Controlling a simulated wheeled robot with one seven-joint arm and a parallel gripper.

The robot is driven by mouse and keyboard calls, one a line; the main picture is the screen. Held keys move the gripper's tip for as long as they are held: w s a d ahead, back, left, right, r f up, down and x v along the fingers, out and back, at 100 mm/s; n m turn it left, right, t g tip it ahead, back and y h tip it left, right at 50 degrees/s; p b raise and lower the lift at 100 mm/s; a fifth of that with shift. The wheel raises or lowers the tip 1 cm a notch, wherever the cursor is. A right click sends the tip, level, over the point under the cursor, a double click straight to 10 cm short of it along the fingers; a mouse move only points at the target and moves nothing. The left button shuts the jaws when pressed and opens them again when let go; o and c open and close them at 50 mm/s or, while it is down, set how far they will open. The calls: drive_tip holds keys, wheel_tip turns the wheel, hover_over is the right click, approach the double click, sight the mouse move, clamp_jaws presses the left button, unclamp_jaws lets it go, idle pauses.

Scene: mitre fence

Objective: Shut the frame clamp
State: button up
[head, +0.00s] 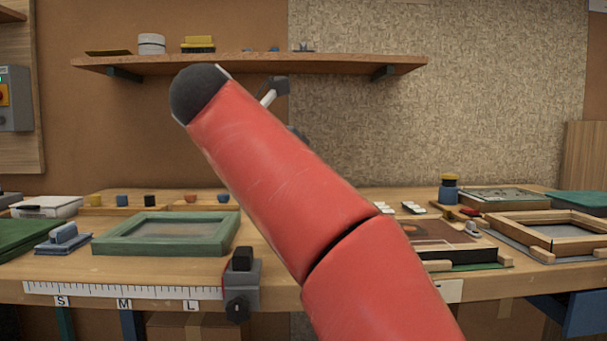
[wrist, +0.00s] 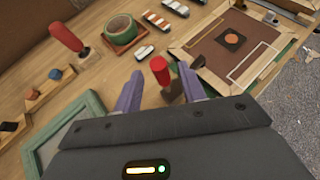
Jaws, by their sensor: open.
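My gripper (wrist: 159,77) shows in the wrist view with its two purple fingers apart and nothing held. A red upright handle (wrist: 160,68) on a dark base stands between the fingertips in that picture, and I cannot tell how far below them it is. It looks like the frame clamp's handle, beside the wooden frame (wrist: 184,57) around a brown panel. The lower part of the clamp is partly hidden by the fingers and gripper body.
A second red-handled tool (wrist: 68,40) stands upper left, next to a green tape roll (wrist: 121,32). A green frame (head: 168,233) lies left on the bench. A black-knobbed stop (head: 241,282) sits at the ruler's end. A shelf (head: 250,64) runs along the wall.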

drive_tip(key=v, duration=0.2)
drive_tip(key=shift+s+a+r, duration=0.2)
drive_tip(key=shift+s, duration=0.1)
